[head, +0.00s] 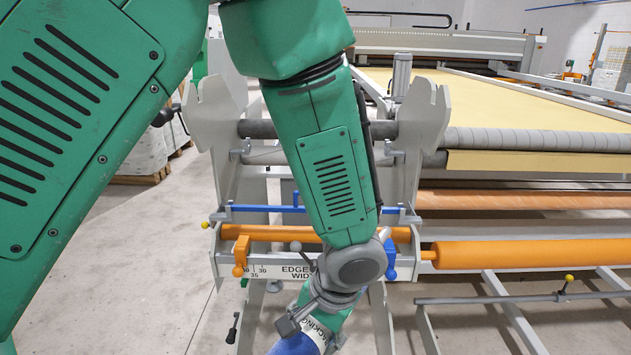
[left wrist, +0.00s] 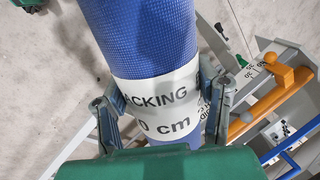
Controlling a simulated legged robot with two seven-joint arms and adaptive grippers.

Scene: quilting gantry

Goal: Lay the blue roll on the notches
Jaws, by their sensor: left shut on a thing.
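The blue roll (head: 292,346) shows at the bottom edge of the head view, mostly cut off. In the left wrist view the blue roll (left wrist: 140,40) runs up out of the picture and carries a white printed band. My left gripper (head: 312,322) is shut around the roll at this band; its fingers (left wrist: 160,98) lie on both sides of it in the wrist view. The notches are in the tops of two grey upright plates, a left plate (head: 218,110) and a right plate (head: 424,115). The held roll is lower in the picture than the notches. My right gripper is not in view.
Dark bars (head: 262,129) run between the plates below the notches. An orange roller (head: 530,252) and a blue bar (head: 262,209) cross the frame lower down. A yellow fabric bed (head: 520,108) stretches away at the right. Bare floor (head: 170,240) lies at the left.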

